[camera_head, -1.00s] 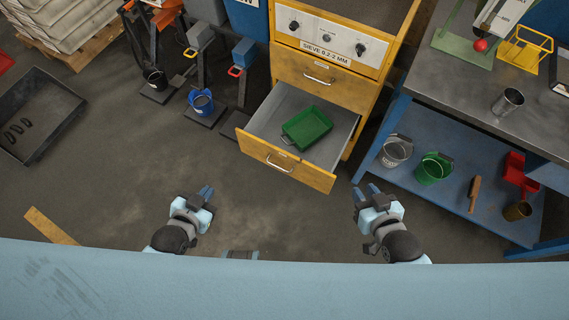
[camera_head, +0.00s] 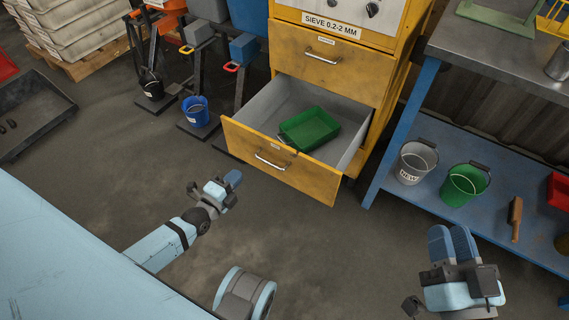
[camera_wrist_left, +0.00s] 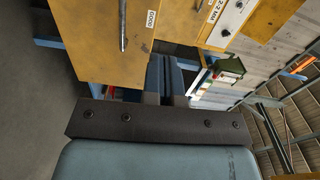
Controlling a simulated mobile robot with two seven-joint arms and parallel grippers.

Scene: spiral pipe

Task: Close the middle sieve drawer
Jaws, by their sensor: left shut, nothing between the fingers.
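The yellow sieve cabinet (camera_head: 340,62) has a shut drawer (camera_head: 322,52) under the label "SIEVE 0.2-2 MM". Below it, another drawer (camera_head: 281,162) is pulled well out, with a metal handle on its yellow front. A green tray (camera_head: 309,129) lies inside. My left gripper (camera_head: 233,180) is shut and empty, in front of the open drawer's left part and apart from it. In the left wrist view, its fingers (camera_wrist_left: 163,78) show together beside a yellow front with a handle (camera_wrist_left: 123,25). My right gripper (camera_head: 452,242) looks shut and empty, right of the drawer.
A blue workbench (camera_head: 415,95) stands right of the cabinet. Its lower shelf holds a grey bucket (camera_head: 417,163) and a green bucket (camera_head: 464,186). A blue bucket (camera_head: 196,112) stands left of the drawer. The floor before the drawer is clear.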

